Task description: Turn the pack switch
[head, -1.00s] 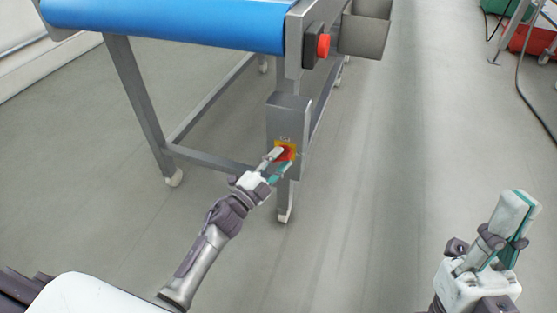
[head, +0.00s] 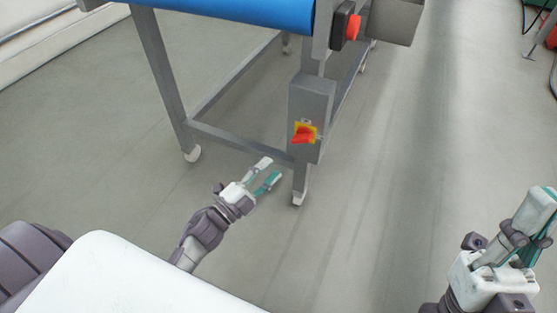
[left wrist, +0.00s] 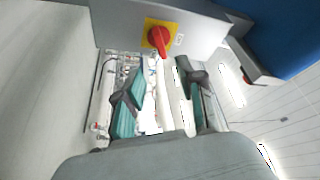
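The pack switch (head: 304,133) is a red rotary handle on a yellow plate, on the front of a grey box (head: 313,92) fixed to the conveyor's leg. It also shows in the left wrist view (left wrist: 159,37), where its red handle sits at a slant. My left gripper (head: 270,170) is below and left of the switch, apart from it. Its fingers are spread with nothing between them, as the left wrist view also shows. My right gripper (head: 541,215) is off at the right, far from the switch; its fingers overlap in view, so their gap is unclear.
The conveyor (head: 230,8) has a blue belt and grey legs on casters. A red push button (head: 353,27) sits above the switch box, beside a grey metal bin (head: 396,18). The floor (head: 400,190) between my arms is clear.

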